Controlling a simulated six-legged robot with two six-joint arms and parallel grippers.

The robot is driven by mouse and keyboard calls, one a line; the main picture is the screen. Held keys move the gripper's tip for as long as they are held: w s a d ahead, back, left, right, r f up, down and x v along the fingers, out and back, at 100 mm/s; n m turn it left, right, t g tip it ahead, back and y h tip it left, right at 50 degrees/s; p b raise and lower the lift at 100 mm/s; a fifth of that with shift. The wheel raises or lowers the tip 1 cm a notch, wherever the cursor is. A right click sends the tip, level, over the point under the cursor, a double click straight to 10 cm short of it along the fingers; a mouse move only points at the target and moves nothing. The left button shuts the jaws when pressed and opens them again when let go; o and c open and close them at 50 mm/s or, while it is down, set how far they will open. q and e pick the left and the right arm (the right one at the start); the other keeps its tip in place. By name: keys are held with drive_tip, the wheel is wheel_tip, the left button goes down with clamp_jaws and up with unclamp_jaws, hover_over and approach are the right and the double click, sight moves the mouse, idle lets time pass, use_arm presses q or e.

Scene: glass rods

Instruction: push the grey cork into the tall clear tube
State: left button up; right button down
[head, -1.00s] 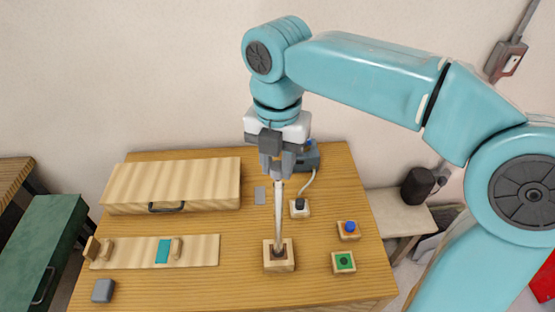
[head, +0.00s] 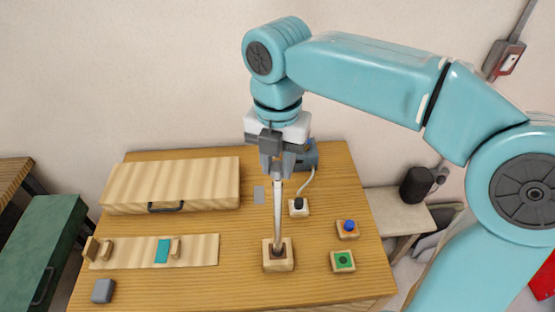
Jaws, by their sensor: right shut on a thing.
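The tall clear tube (head: 279,215) stands nearly upright, leaning slightly, in a small wooden block (head: 279,264) with a dark socket. My right gripper (head: 277,174) points straight down over the tube's top end and is shut. What it grips looks like the grey cork, small and mostly hidden between the fingers, right at the tube's mouth. I cannot tell how deep the cork sits in the tube. My left gripper is not in view.
A wooden case (head: 172,185) lies at the back left, with a slatted board (head: 200,251) before it. A grey block (head: 103,290) lies front left. Blocks with a blue knob (head: 348,226) and a green top (head: 343,261) stand right.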

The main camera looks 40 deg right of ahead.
sight(278, 166)
drive_tip(key=shift+f+b, duration=0.85)
drive_tip(key=shift+f, duration=0.35)
drive_tip(key=shift+r, duration=0.2)
drive_tip(key=shift+r+p, duration=0.65)
drive_tip(key=shift+p, duration=0.25)
idle(0.5)
drive_tip(key=shift+f+b, duration=0.75)
drive_tip(key=shift+f, duration=0.4)
idle(0.3)
drive_tip(key=c, duration=1.1)
unclamp_jaws()
